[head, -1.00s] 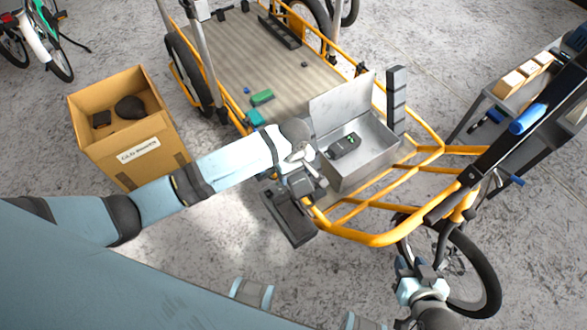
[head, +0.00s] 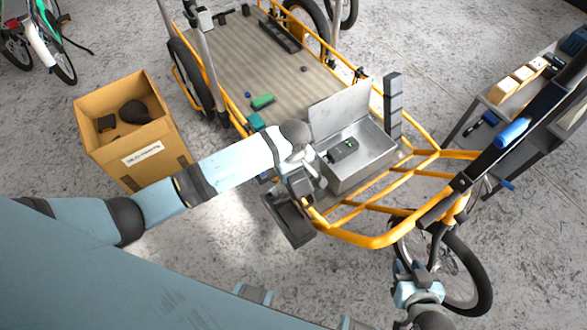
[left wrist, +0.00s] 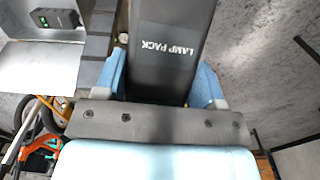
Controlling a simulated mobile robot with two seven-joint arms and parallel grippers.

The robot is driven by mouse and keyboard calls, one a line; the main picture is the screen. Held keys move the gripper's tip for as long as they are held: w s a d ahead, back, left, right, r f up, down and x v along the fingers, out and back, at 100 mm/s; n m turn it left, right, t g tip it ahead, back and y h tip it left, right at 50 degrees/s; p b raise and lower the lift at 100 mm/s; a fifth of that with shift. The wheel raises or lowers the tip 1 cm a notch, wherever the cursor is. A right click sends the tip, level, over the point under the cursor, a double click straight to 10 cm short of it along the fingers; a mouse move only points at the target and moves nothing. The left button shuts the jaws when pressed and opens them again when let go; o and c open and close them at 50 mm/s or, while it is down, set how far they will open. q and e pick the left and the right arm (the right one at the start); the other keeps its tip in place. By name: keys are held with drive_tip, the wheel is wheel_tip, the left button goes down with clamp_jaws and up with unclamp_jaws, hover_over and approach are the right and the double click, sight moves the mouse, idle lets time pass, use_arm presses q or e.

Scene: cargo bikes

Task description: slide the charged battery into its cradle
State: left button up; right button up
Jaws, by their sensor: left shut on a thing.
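My left gripper (head: 299,185) is shut on a dark flat pack (head: 288,219). In the left wrist view the pack (left wrist: 170,45) reads "LAMP PACK" and sits between blue finger pads. It hangs beside the yellow front frame of the cargo bike, left of the open metal box. A dark device with a green light (head: 342,151) lies in that box and also shows in the left wrist view (left wrist: 57,18). I cannot tell which part is the cradle. My right gripper (head: 418,277) is low at the right, near the front wheel, its jaw opening unclear.
The metal box (head: 365,170) has its lid raised, with a dark upright post (head: 393,108) beside it. The yellow frame (head: 375,240) lies close to the held pack. A cardboard box (head: 140,158) stands left, and a bench (head: 500,112) with tools stands right.

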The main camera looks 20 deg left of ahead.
use_arm(q)
drive_tip(key=shift+r+p, duration=0.6)
drive_tip(key=shift+r, duration=0.1)
drive_tip(key=shift+r+p, duration=0.35)
drive_tip(key=shift+p, duration=0.15)
drive_tip(key=shift+f, duration=0.1)
